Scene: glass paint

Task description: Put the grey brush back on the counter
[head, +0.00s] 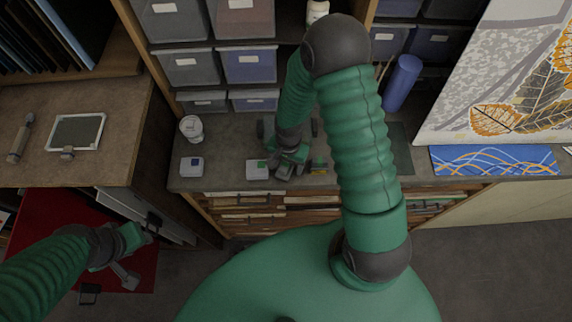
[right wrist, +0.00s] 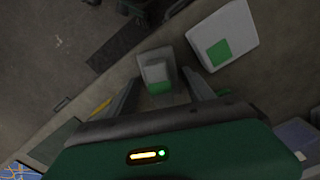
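My right gripper (head: 287,170) is low over the counter (head: 225,150) in the head view. In the right wrist view its fingers (right wrist: 163,85) are apart, with a small grey block with a green lower part (right wrist: 155,70) between them. I cannot tell whether this block is the grey brush, or whether the fingers touch it. No other thing is clearly the grey brush. My left gripper (head: 126,272) is at the lower left, over a red surface (head: 40,225); its fingers are too small to read.
A blue cylinder (head: 402,82) and blue patterned sheet (head: 494,160) are at right. Storage bins (head: 190,68) stand behind.

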